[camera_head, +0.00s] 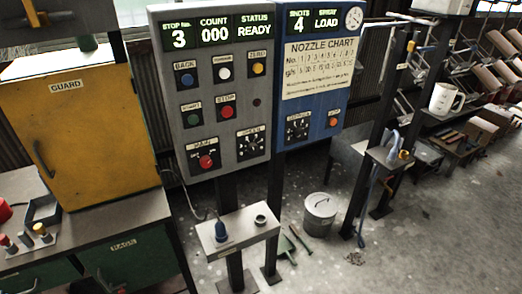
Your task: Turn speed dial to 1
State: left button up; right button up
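The grey control panel (222,100) stands left of centre. A black dial (251,144) with white marks around it sits at its lower right, under a small label that looks like SPEED. The number its pointer faces is too small to read. A similar dial (298,127) sits on the blue panel (322,105) to the right, and its label is hard to read. The grey panel's display (214,33) reads STOP No. 3, COUNT 000 and STATUS READY. Neither of my grippers is in view.
Several coloured buttons and a red MAIN knob (206,162) are near the dial. A small shelf (238,236) with a blue-topped object juts out below the panel. A yellow GUARD cabinet (85,130) stands at left.

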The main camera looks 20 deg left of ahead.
aim_at(252, 148)
jog(key=i+l+u, duration=0.1)
jog(key=u, duration=0.25)
jog(key=l+u, duration=0.3)
jog(key=i+l+u, duration=0.1)
jog(key=u, duration=0.25)
